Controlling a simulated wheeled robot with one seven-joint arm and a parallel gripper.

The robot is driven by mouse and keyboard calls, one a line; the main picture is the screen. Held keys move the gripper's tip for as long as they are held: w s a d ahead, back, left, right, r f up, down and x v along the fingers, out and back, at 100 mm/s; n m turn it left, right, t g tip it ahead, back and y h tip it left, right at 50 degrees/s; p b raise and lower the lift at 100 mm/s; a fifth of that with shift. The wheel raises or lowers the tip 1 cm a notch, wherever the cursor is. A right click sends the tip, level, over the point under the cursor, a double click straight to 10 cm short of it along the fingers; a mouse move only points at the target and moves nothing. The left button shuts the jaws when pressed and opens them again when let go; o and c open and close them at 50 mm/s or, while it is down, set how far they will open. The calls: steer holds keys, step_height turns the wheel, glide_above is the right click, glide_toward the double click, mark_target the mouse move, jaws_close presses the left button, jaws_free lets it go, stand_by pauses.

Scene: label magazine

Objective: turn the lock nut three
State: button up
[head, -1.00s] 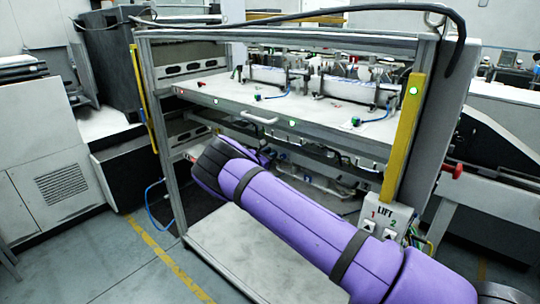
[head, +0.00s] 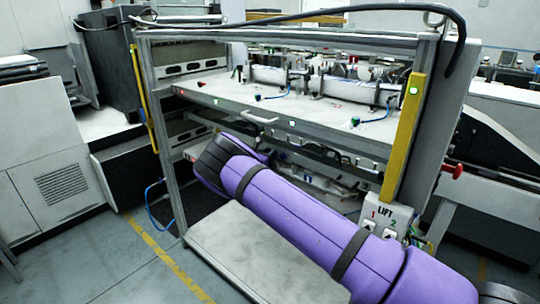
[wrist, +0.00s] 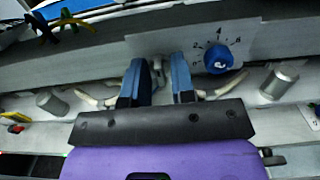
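In the wrist view my gripper (wrist: 158,82) reaches forward with its two blue-faced dark fingers apart. A small grey metal fitting (wrist: 157,70) shows in the gap between the fingers, at or beyond their tips. I cannot tell whether it touches either finger, or whether it is lock nut three. No number is readable beside it. Right of the fingers is a blue knob (wrist: 218,58) on a dial plate with printed numbers, among them 4. In the head view my purple arm reaches under the machine's shelf, and its wrist hides the gripper.
Grey metal cylinders stand left (wrist: 52,101) and right (wrist: 279,84) of my fingers, with pale hoses close by. In the head view the white shelf (head: 225,97) lies above my arm. A yellow-edged post (head: 403,140) and the LIFT button box (head: 386,218) stand to the right.

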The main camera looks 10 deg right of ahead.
steer(key=shift+o, duration=0.6)
steer(key=shift+a, duration=0.1)
steer(key=v, duration=1)
steer(key=shift+s+a, duration=0.25)
